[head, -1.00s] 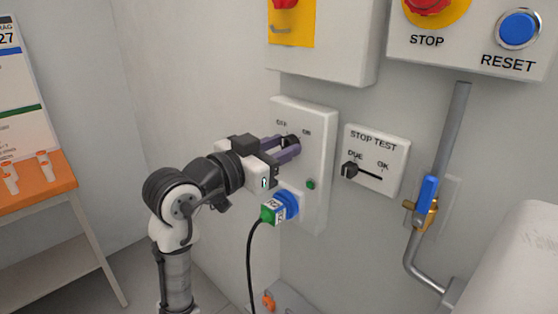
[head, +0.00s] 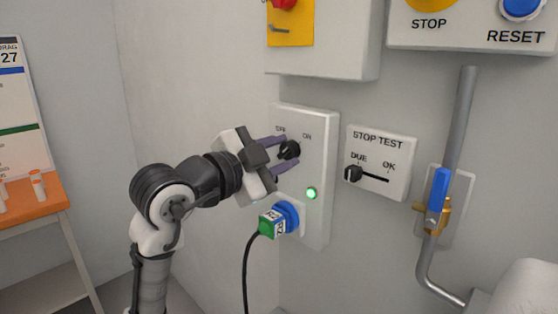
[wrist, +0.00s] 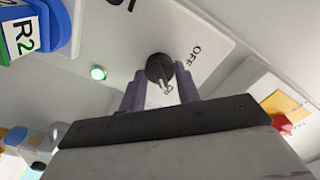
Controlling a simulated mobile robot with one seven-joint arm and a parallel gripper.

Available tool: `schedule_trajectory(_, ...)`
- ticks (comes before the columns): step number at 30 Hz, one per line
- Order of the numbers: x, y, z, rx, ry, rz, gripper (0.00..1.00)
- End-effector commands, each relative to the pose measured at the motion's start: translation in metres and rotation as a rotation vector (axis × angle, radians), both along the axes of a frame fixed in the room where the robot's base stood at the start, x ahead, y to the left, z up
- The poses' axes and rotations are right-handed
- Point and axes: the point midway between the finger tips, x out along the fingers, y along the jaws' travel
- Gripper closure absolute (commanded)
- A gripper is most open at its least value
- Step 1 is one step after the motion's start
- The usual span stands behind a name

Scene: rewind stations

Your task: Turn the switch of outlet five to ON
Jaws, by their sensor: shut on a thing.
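The outlet box (head: 319,170) is a pale upright panel on the wall, with OFF and ON printed at its top. Its black rotary switch (head: 289,150) shows between my purple fingers; it also shows in the wrist view (wrist: 159,67). My gripper (head: 286,152) is shut on the switch, tilted, with one finger on each side. In the wrist view the switch's pale pointer is toward the ON mark. A green lamp (head: 311,193) on the box is lit. I cannot read the outlet number.
A blue and green plug (head: 275,219), labelled R2 in the wrist view, sits in the box below my gripper with a black cable. A STOP TEST panel (head: 397,140) and a pipe with a blue-handled valve (head: 440,190) are to the right. An orange-topped table (head: 45,203) stands left.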

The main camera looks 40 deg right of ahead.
Motion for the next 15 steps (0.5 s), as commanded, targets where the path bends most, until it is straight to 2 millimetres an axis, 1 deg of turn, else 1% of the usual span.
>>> schedule_trajectory(6,-0.0002,0.0001,-0.0005,0.003,-0.043,0.000,0.91)
schedule_trajectory(15,-0.0003,0.0001,0.0000,0.004,-0.050,0.000,0.91)
